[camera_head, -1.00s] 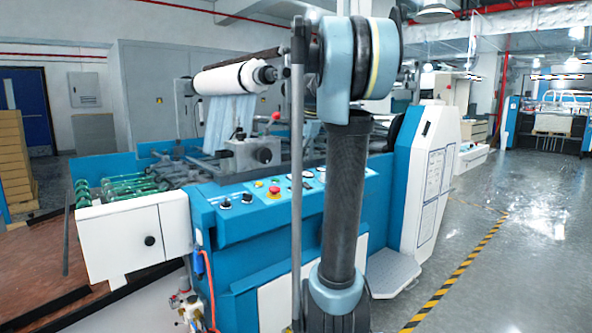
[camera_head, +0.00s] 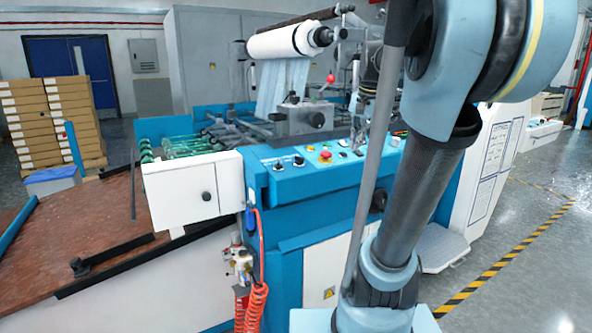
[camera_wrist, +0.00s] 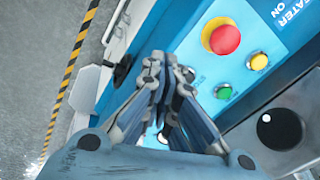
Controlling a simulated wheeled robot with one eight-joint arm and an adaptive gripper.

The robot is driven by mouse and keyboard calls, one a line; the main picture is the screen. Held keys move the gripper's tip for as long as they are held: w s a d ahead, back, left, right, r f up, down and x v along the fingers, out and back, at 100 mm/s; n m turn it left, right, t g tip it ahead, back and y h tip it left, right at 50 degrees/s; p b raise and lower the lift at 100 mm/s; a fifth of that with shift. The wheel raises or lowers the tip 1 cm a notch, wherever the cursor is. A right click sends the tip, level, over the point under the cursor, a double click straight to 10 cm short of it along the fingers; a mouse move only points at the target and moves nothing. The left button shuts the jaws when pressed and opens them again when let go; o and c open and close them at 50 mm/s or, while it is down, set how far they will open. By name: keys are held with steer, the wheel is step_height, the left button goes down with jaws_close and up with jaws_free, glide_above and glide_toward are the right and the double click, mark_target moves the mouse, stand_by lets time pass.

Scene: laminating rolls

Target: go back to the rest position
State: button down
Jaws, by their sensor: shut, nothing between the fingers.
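My gripper (camera_wrist: 163,72) shows in the wrist view with its two fingers close together and nothing between them. It hangs over the blue control panel (camera_wrist: 183,62) of the laminating machine. A red button on a yellow base (camera_wrist: 221,38), a yellow button (camera_wrist: 258,61) and a green button (camera_wrist: 224,91) are to the right of the fingertips, apart from them. The same red button also shows in the head view (camera_head: 325,156). My arm fills the right of the head view, and I cannot make out the fingertips clearly there.
A white roll (camera_head: 284,42) sits above the machine. A white cabinet box (camera_head: 193,188) juts out at the left, with a coiled red hose (camera_head: 257,300) below. Stacked cartons (camera_head: 52,120) stand at the back left. Open floor (camera_head: 535,270) with a striped line lies right.

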steer(key=s+a+f+n, duration=0.1)
steer(key=s+f+n, duration=0.3)
steer(key=s+f, duration=0.6)
steer(key=s+f+n+h, duration=0.1)
steer(key=s+f+n, duration=0.3)
steer(key=s+f, duration=0.7)
step_height(320, 180, down, 4)
steer(key=shift+a+f+g, duration=0.25)
steer(key=shift+a+g, duration=0.05)
steer(key=shift+a, duration=0.1)
steer(key=shift+w, duration=0.1)
